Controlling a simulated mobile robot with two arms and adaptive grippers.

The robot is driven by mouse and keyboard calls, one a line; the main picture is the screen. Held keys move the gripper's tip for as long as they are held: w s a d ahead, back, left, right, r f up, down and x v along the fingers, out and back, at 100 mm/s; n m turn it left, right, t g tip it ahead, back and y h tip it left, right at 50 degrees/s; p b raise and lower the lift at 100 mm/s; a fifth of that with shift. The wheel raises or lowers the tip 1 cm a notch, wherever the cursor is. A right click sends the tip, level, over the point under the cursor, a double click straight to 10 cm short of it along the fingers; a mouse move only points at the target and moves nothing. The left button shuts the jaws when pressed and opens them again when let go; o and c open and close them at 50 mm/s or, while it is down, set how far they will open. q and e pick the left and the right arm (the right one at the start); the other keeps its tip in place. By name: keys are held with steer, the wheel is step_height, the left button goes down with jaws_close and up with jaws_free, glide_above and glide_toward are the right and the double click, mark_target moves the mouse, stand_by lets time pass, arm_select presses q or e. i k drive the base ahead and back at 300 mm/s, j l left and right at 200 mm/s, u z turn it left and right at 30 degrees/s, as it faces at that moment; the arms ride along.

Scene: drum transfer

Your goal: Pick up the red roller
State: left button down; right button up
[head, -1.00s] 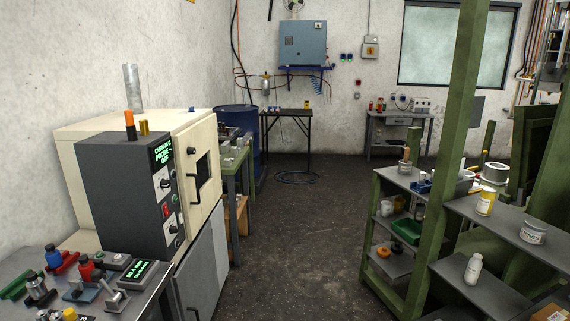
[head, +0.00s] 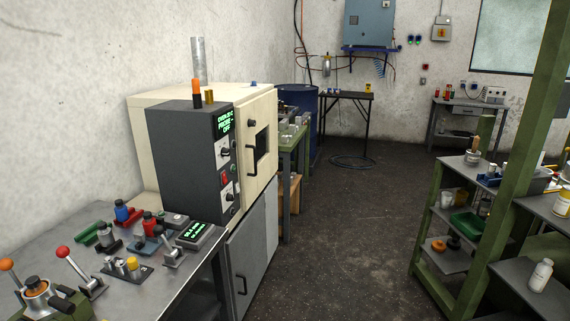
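I cannot make out with certainty which thing is the red roller. Several red things stand on the grey metal bench (head: 182,275) at the lower left. One is a small red upright piece with a dark top (head: 150,226). Beside it is a red holder under a blue bottle (head: 121,211). A red ball knob (head: 63,252) tops a tilted lever nearer to me. Small red items (head: 474,90) also stand on the far desk, too small to tell apart. Neither of my grippers is in view.
A dark control box (head: 187,160) and cream oven (head: 262,135) stand behind the bench. A blue drum (head: 297,98) and black table (head: 345,97) are farther back. A green-framed shelf (head: 437,215) stands at the right. The dark floor (head: 345,230) between is clear.

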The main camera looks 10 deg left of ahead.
mark_target(148, 222)
steer(key=u, duration=1.25)
